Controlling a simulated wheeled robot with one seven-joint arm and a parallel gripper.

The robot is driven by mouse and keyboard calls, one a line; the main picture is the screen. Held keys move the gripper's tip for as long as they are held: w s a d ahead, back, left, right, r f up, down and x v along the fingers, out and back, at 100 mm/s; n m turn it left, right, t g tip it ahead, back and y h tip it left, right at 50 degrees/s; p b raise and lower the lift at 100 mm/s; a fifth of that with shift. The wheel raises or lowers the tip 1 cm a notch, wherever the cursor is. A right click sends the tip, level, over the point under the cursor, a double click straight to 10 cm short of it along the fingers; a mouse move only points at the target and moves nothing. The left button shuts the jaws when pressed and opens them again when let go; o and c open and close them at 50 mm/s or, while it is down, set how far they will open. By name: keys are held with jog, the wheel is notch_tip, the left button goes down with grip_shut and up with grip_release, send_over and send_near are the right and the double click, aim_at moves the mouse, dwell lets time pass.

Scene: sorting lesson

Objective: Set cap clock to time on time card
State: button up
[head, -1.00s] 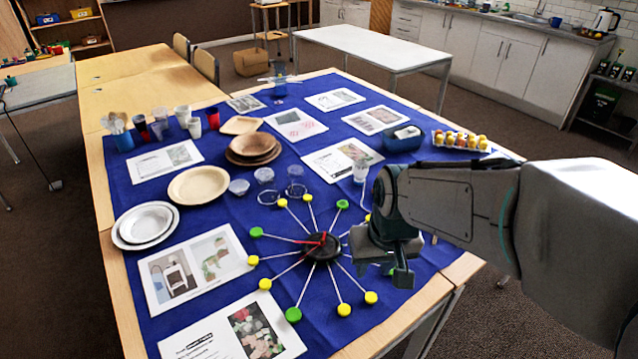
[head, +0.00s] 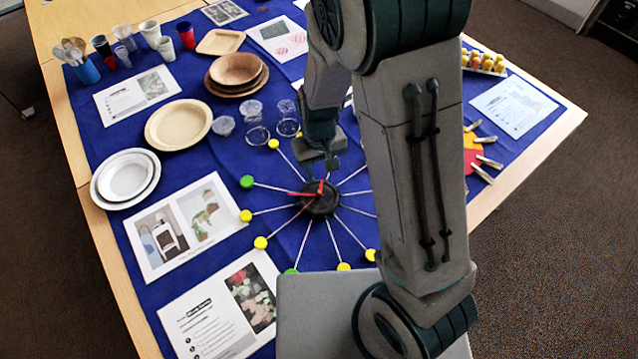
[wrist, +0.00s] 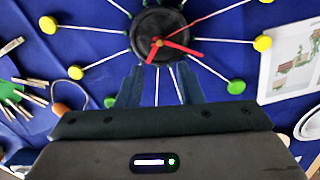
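The cap clock lies on the blue cloth, with a black hub (head: 320,203) and thin spokes ending in green and yellow caps. Its red hands (head: 303,194) sit on the hub; the longer part points left and a shorter part points up in the head view. My gripper (head: 322,163) is above the clock, just behind the hub in the head view. In the wrist view the hub (wrist: 160,36) is beyond my two dark fingers (wrist: 157,80), which are apart with nothing between them. My arm hides some right-hand caps. I cannot tell which card is the time card.
Printed cards (head: 180,228) and (head: 222,318) lie left of the clock. Orange paper with clothespins (head: 484,172) and another card (head: 514,107) lie at the right.

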aim_at(319, 192)
notch_tip(319, 192, down, 10)
jog(key=shift+r, duration=0.2)
dwell(0.3)
grip_shut()
